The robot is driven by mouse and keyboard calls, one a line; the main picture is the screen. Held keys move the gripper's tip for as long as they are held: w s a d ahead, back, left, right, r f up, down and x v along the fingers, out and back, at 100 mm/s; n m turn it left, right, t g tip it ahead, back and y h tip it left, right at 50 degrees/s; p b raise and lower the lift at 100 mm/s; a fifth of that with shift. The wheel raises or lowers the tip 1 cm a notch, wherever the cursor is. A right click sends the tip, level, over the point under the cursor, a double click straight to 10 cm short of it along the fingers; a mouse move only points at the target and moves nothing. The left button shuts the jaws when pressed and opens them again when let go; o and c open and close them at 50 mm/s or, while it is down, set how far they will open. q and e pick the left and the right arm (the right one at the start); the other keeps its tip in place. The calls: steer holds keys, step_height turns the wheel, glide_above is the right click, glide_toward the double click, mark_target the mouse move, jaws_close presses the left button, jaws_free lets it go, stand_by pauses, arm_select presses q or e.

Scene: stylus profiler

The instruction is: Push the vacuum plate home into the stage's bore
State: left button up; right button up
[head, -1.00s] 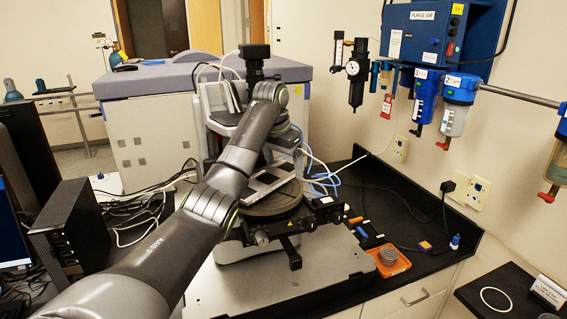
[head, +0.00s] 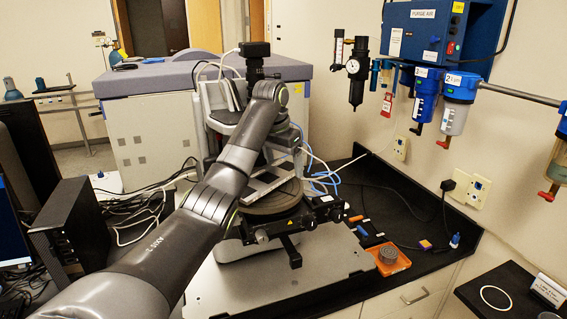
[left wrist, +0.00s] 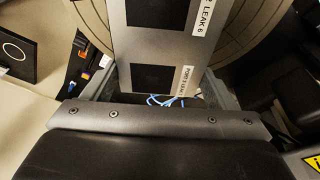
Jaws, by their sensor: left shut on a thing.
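My left gripper (head: 268,174) is over the stage of the profiler, at the end of the arm that comes in from the left. It is shut on what looks like the vacuum plate, a round grooved disc (head: 278,209). The disc also shows in the left wrist view (left wrist: 238,40). A pale grey bar (left wrist: 176,45) with two dark squares and "LEAK" labels lies across the disc's middle. My fingertips and the bore are hidden, so I cannot tell how the disc sits in it. My right gripper is not in view.
An orange tray (head: 398,264) with a grey round part (head: 389,254) stands right of the pale machine base (head: 245,290). Blue and white tubes run behind the stage. A black computer case (head: 75,220) and loose cables lie at left.

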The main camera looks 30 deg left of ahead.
arm_select(q)
steer(key=shift+f, duration=0.1)
steer(key=shift+f, duration=0.4)
steer(key=shift+s+f, duration=0.15)
steer(key=shift+r+p, duration=0.65)
steer(key=shift+p, duration=0.15)
